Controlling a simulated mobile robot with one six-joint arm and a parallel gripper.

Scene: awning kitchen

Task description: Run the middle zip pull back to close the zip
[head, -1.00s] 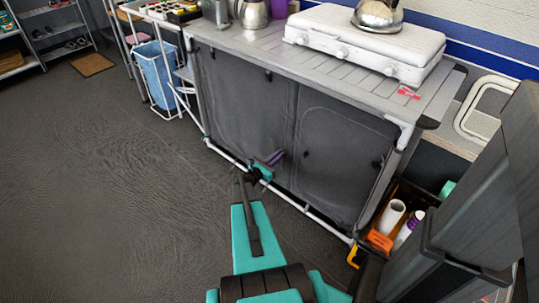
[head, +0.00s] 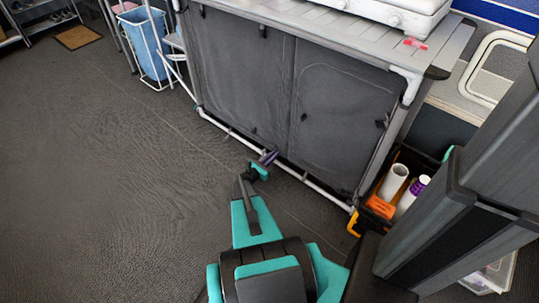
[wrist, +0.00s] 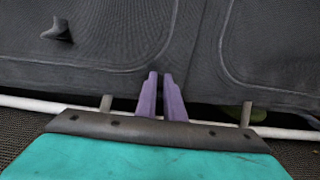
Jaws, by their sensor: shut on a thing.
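The grey fabric cupboard front (head: 240,75) has two panels with a vertical seam (head: 293,100) between them. My gripper (head: 271,156) is low at the front, by the foot of this seam and just above the white bottom rail. In the wrist view, its purple fingers (wrist: 160,92) are nearly together, with a narrow gap, between the left and right panels. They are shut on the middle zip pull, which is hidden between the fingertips. A dark tab (wrist: 57,30) hangs on the left panel. Another dark pull (head: 381,124) is on the right panel.
The white bottom rail (head: 325,193) runs just below my gripper. A crate (head: 376,207) with paper rolls stands at the right end. A blue bin (head: 143,45) is at the left. The grey floor (head: 110,160) on the left is clear.

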